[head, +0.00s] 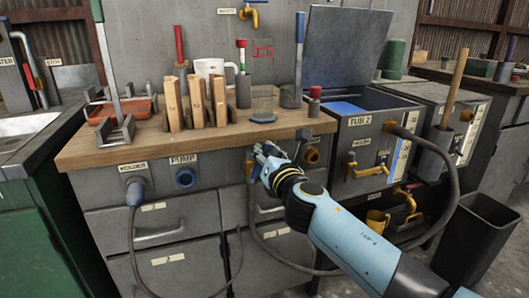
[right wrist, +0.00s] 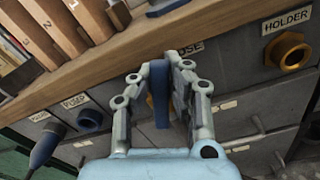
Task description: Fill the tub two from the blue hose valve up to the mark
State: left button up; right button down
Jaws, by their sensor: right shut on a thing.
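My right gripper (head: 264,155) is at the front of the wooden-topped bench. The right wrist view shows its fingers (right wrist: 159,72) closed around an upright blue valve handle (right wrist: 160,98), under a label partly hidden by a finger. In the head view the gripper hides most of this valve. Tub two (head: 361,120), labelled TUB 2, stands to the right with its grey lid (head: 343,48) raised. Blue shows inside its opening. A pale sight strip with a blue part (head: 400,157) is on its front. A grey hose (head: 452,185) curves down from the tub. My left gripper is not in view.
Wooden blocks (head: 196,100) and a white mug (head: 209,68) stand on the bench top. A black bin (head: 476,235) stands at right.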

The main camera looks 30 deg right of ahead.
jog(key=c, duration=1.2)
grip_release()
jog(key=shift+c, duration=0.2)
jog(key=shift+s, duration=0.15)
jog(key=v, duration=1.1)
jog(key=shift+s+a, duration=0.2)
jog(key=shift+s, duration=0.2)
